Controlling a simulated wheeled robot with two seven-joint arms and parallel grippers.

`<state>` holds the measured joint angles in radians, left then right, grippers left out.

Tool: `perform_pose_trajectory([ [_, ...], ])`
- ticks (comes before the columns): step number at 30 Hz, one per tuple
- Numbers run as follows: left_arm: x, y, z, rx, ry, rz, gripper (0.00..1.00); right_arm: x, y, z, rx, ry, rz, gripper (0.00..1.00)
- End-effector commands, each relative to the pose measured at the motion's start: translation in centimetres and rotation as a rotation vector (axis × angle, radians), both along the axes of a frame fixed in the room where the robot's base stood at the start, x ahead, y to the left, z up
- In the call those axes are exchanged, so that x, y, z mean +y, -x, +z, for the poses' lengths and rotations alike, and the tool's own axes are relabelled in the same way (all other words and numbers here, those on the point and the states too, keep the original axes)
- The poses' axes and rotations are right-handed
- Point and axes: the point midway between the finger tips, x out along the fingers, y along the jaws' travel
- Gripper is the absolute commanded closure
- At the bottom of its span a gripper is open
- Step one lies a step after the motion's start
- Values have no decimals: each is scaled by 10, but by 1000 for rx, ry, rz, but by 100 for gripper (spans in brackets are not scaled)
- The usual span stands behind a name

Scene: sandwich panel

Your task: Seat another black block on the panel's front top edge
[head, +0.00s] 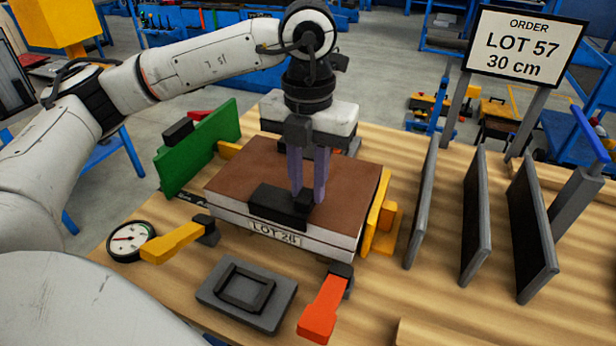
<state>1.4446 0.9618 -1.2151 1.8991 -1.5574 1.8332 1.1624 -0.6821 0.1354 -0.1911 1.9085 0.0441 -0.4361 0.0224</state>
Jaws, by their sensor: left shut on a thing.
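The panel (245,163) lies flat on the table, with a brown top, pale layered sides and a "LOT 28" label on its front. My left gripper (307,195) points down from above and is shut on a black block (279,206) at the panel's front top edge. The block looks in contact with the top, overhanging the front slightly above the label; the fingers cover part of its right end. Another black block (178,132) sits at the green upright plate on the left. My right gripper is not in view.
Yellow (178,243) and orange (322,308) clamps, a dial gauge (131,240) and a grey tray (215,289) stand in front. The green plate (200,150) flanks the left, a yellow stop (378,215) the right.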

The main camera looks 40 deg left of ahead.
Motion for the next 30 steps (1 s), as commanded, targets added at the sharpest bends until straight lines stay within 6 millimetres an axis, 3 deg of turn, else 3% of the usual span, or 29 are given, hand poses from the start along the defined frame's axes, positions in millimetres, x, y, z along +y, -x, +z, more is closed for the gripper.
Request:
perform_pose_trajectory([
  [14, 0, 0, -8, -1, 1, -1, 100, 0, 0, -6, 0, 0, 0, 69],
  [15, 0, 0, -8, -1, 1, -1, 74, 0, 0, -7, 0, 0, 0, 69],
  [18, 0, 0, -8, -1, 1, -1, 57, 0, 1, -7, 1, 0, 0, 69],
  [30, -1, -1, 1, -4, 2, 0, 57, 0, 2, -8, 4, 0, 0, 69],
])
